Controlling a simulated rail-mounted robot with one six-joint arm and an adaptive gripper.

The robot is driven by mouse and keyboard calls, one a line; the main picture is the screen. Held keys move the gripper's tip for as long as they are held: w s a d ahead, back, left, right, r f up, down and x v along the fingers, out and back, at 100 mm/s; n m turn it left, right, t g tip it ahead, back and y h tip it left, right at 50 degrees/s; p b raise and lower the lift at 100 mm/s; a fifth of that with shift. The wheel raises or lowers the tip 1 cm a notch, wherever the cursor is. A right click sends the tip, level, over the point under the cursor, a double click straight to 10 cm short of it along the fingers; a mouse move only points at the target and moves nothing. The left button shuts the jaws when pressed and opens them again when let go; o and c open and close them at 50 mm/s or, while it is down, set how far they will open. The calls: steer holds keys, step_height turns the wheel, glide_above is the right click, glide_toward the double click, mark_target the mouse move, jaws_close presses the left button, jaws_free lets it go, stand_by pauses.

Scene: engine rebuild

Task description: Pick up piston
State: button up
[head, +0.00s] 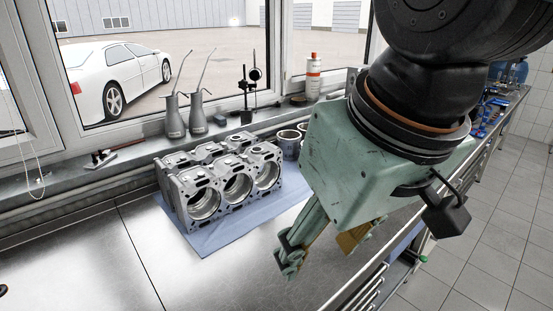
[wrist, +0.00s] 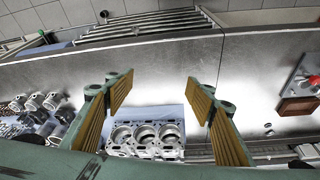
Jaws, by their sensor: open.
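My gripper (head: 322,250) is open and empty, above the steel workbench near its front edge; its two yellow-padded fingers also show apart in the wrist view (wrist: 160,97). Several silver cylindrical parts (wrist: 35,101), which look like pistons, stand in a group at the left of the wrist view, outside the fingers. In the head view, grey cylindrical parts (head: 289,138) stand behind my gripper and are partly hidden by it. I cannot tell for certain which one is the piston.
A silver engine block (head: 235,185) sits on a blue mat (head: 215,238) left of my gripper. Oil cans (head: 173,118) and a spray can (head: 313,75) stand along the window sill. The bench front (head: 80,265) is clear. A red-and-brown item (wrist: 297,106) lies at the right in the wrist view.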

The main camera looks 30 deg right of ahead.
steer(key=w+d+r+g+p, duration=0.1)
steer(key=w+d+r+p, duration=0.3)
steer(key=w, duration=0.5)
steer(key=w+d+r+p, duration=0.2)
steer(key=w+r, duration=0.3)
steer(key=w, duration=0.4)
steer(key=w+d+r+n+g+p, duration=0.1)
steer(key=w+d+p, duration=0.2)
steer(key=w+d, duration=0.45)
steer(key=w+d+p, duration=0.2)
steer(key=w+d, duration=0.2)
steer(key=w, duration=0.6)
steer(key=w+d+f+g+p, duration=0.1)
steer(key=w+d+f+p, duration=0.25)
steer(key=w+d, duration=0.35)
steer(key=w+d+f+p, duration=0.2)
steer(key=w+d+f, duration=0.2)
steer(key=w+d, duration=0.3)
steer(key=w+d+f+p, duration=0.2)
steer(key=d+f, duration=0.4)
steer(key=d, duration=0.2)
steer(key=w+d+f+n+g+p, duration=0.1)
steer(key=d+f+p, duration=0.2)
steer(key=d+f, duration=0.4)
steer(key=shift+w+d, duration=0.4)
steer(key=shift+d, duration=0.85)
steer(key=shift+f, duration=0.2)
